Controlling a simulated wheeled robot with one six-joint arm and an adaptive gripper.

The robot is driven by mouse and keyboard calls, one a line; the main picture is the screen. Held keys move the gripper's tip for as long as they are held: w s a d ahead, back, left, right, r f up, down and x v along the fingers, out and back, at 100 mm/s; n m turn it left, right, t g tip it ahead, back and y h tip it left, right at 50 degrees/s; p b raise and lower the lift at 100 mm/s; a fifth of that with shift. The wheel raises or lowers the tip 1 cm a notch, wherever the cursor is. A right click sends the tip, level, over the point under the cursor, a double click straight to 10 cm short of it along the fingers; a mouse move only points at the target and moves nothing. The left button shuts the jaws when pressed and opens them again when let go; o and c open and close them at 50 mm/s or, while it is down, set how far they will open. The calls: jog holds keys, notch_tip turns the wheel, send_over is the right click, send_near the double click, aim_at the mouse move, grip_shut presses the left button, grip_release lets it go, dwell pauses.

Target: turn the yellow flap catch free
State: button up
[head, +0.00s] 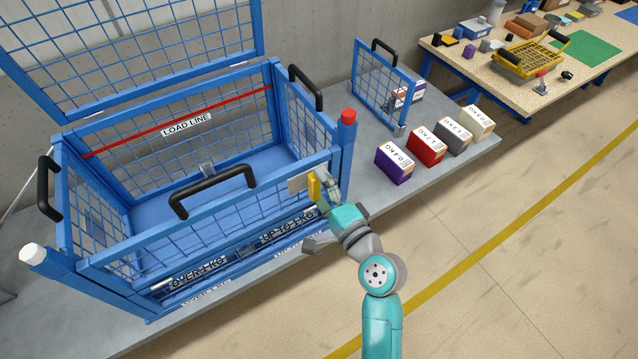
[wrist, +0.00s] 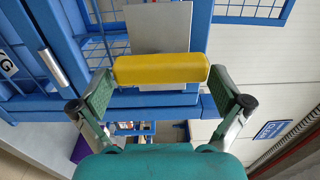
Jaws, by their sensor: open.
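The yellow flap catch (head: 314,186) sits on the front right of the blue mesh cage (head: 110,255), beside a light grey plate (head: 297,183). In the wrist view the catch (wrist: 160,69) is a yellow bar lying crosswise, in front of the grey plate (wrist: 158,28). My gripper (head: 322,190) is at the catch. In the wrist view its two green-padded fingers (wrist: 162,76) stand apart, one at each end of the bar. A small gap seems to show on each side; I cannot tell whether either pad touches. The catch's pivot is hidden.
The cage's mesh lid (head: 130,50) stands raised. A black handle (head: 213,190) crosses the front rim, left of my gripper. Several weight-marked boxes (head: 425,146) stand on the grey bench to the right. The floor in front is clear.

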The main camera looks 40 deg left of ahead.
jog(key=v, duration=1.1)
jog(key=shift+d, duration=0.2)
